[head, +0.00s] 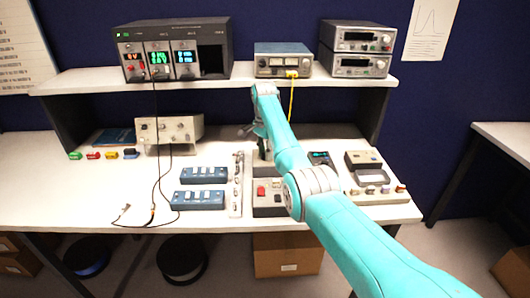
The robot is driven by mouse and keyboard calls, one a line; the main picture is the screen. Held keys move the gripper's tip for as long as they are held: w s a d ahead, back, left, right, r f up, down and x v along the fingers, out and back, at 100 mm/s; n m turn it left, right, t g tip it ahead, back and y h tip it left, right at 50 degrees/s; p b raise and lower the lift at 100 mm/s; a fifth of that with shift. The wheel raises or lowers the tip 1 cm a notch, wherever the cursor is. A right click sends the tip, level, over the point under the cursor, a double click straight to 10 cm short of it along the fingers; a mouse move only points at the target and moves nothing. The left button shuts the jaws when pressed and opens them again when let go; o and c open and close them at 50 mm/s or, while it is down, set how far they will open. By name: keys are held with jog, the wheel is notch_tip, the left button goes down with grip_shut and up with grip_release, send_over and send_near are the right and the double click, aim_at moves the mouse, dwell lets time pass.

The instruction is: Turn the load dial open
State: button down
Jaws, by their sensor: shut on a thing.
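My teal arm reaches from the lower right to the bench. My gripper (262,152) points down at its far end, partly hidden by my own wrist and arm. It is shut on what appears to be the load dial, at a grey unit behind my forearm. The dial itself is hidden, so its turn position cannot be seen. A grey control box (266,211) with a red button lies just in front of the gripper, partly covered by my arm.
Two blue switch boxes (203,174) and a narrow upright-laid strip (237,185) lie left of the gripper. A grey box (363,160) and small parts lie right. The shelf (105,80) overhangs behind with instruments.

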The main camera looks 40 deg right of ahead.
jog(key=n, duration=0.4)
jog(key=shift+n, duration=0.3)
jog(key=n, duration=0.4)
jog(key=shift+n, duration=0.3)
jog(key=n, duration=0.4)
jog(key=shift+n, duration=2.3)
jog(key=shift+a, duration=0.1)
jog(key=c, duration=0.9)
grip_release()
jog(key=shift+o, duration=0.2)
